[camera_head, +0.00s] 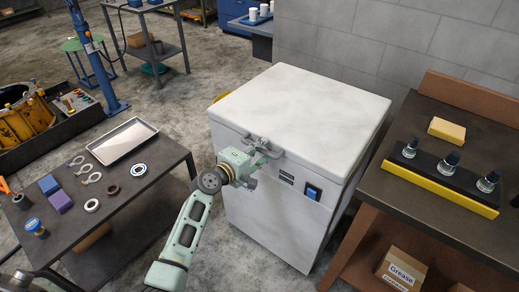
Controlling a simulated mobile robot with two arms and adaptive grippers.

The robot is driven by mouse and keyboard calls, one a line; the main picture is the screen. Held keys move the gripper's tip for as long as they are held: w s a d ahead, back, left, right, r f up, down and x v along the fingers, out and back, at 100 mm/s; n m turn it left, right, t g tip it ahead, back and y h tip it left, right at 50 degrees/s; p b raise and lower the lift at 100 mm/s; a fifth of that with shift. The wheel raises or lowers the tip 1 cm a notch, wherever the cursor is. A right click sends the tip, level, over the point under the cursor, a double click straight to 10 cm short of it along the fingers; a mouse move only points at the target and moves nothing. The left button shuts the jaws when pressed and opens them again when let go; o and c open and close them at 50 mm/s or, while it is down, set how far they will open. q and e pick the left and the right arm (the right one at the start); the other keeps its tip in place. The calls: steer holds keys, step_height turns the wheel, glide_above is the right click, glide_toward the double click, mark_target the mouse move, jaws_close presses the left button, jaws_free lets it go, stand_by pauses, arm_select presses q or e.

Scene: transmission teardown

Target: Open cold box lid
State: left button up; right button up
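The cold box (265,210) is a white chest standing in the middle of the view. Its flat white lid (310,108) is down on the box. A grey latch or handle (268,148) sits at the lid's front edge. My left gripper (257,155) is at this handle, in front of the box, with its fingers against or around it. The fingers are small and overlap the handle, so I cannot tell whether they are closed on it.
A dark table (115,195) with rings, a metal tray (122,141) and small parts stands at the left. A brown workbench (440,215) with a yellow-edged rack stands close at the right. A block wall (400,40) is behind the box.

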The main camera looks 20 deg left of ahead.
arm_select(q)
jaws_close()
stand_by(0.3)
